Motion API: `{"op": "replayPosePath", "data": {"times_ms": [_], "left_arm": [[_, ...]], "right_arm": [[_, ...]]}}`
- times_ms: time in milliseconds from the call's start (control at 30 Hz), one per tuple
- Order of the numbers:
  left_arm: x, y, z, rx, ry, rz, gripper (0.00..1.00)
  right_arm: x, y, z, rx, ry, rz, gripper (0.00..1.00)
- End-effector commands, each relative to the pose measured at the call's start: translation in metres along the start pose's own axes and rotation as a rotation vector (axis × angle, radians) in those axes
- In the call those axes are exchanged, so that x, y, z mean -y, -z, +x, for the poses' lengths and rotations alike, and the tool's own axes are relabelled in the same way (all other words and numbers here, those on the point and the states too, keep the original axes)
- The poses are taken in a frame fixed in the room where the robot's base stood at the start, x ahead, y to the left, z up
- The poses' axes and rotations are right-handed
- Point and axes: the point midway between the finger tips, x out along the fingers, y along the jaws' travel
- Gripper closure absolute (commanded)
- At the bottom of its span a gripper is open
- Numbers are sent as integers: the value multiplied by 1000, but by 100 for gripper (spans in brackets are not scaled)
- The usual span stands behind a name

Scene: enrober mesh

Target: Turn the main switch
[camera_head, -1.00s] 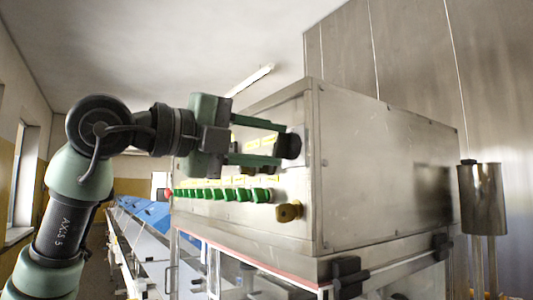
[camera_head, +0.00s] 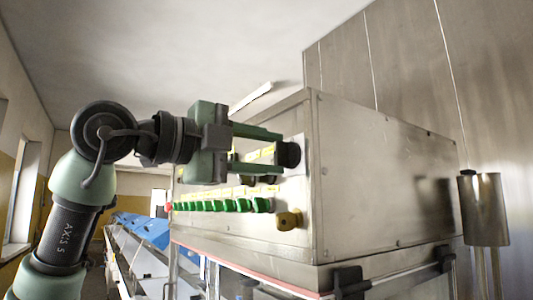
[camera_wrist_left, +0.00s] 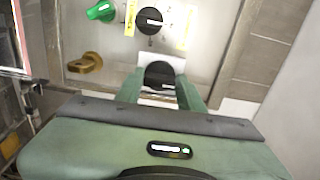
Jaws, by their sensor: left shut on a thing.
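The main switch, a round black knob (camera_head: 289,155), sits on the front panel of the steel cabinet (camera_head: 375,185). My left gripper (camera_head: 280,153) comes from the left, its two green fingers one above and one below the knob. In the left wrist view, the knob (camera_wrist_left: 160,73) shows between the fingertips (camera_wrist_left: 162,92), with a pale mark on its face. The gripper is shut on it. The fingers partly hide the panel around the knob. My right gripper is not in view.
A row of green switches (camera_head: 222,205) and a brass-coloured knob (camera_head: 288,220) lie below the gripper on the panel. Another black knob (camera_wrist_left: 149,20) sits close by. A steel cylinder (camera_head: 483,208) stands right of the cabinet. Blue covers (camera_head: 145,229) run away at lower left.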

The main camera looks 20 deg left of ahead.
Motion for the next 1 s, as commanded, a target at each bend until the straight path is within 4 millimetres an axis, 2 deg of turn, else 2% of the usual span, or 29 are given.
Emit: {"op": "replayPosePath", "data": {"times_ms": [100, 133, 200, 567, 667, 1000], "left_arm": [[1, -1, 0, 1, 2, -3, 100], [1, -1, 0, 1, 2, -3, 59], [1, -1, 0, 1, 2, -3, 40], [0, 0, -3, 0, 2, 0, 40], [-1, -1, -14, 2, 3, 0, 40], [-1, -1, -68, 2, 3, -1, 40]], "right_arm": [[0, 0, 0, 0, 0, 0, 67], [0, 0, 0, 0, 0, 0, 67], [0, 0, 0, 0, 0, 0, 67], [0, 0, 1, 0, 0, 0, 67], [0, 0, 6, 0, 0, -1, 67], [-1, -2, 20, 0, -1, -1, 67]]}}
